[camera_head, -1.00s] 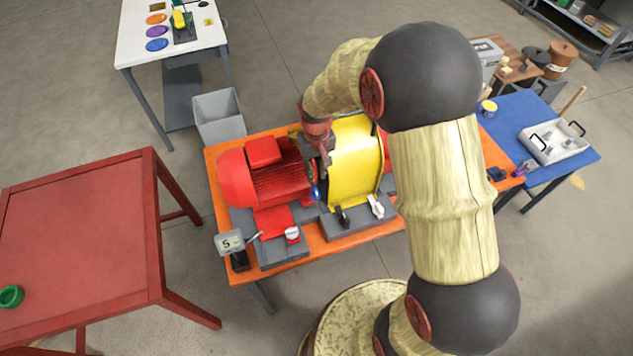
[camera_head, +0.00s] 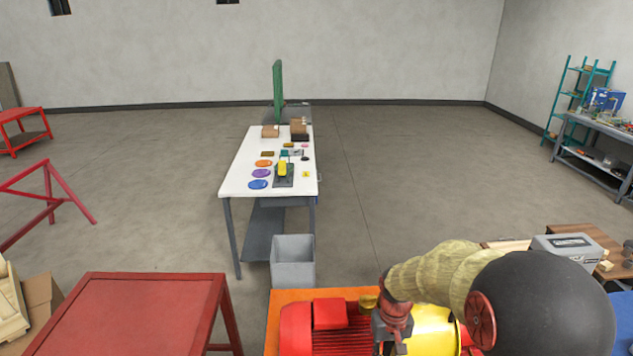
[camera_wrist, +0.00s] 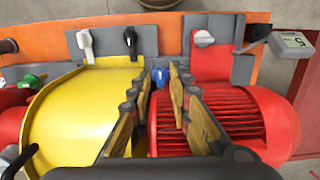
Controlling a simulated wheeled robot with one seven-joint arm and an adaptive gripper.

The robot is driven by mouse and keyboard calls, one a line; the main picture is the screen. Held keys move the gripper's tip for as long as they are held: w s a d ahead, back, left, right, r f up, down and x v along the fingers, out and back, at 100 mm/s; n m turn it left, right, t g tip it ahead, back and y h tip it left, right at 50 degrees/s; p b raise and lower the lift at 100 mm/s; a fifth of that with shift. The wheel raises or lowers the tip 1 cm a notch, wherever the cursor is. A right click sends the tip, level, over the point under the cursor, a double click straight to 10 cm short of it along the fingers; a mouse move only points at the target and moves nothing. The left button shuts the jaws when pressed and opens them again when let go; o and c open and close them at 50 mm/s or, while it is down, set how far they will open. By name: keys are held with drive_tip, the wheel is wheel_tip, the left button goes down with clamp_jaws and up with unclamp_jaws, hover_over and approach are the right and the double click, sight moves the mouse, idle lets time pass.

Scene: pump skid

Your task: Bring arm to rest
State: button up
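My arm reaches over the pump skid, and my gripper (camera_head: 390,338) points down beside the red motor (camera_head: 335,335) and the yellow guard (camera_head: 432,332). In the wrist view, the fingers of my gripper (camera_wrist: 162,82) stand apart, over the gap between the yellow guard (camera_wrist: 85,100) and the finned red motor (camera_wrist: 245,115). A small blue part (camera_wrist: 160,76) shows beyond and between the fingertips; I cannot tell whether they touch it. Nothing is visibly held.
A grey bin (camera_head: 293,262), a white table (camera_head: 240,180) and a red table (camera_head: 150,310) stand around; open floor lies beyond.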

drive_tip(key=s+r+t+b, duration=0.2)
drive_tip(key=s+t+b, duration=0.1)
drive_tip(key=s+b, duration=0.6)
drive_tip(key=s+r+t+b, duration=0.3)
drive_tip(key=s+b, duration=0.7)
drive_tip(key=b, duration=0.1)
drive_tip(key=shift+s+a+r, duration=0.2)
drive_tip(key=shift+a+r, duration=0.05)
drive_tip(key=shift+a, duration=0.15)
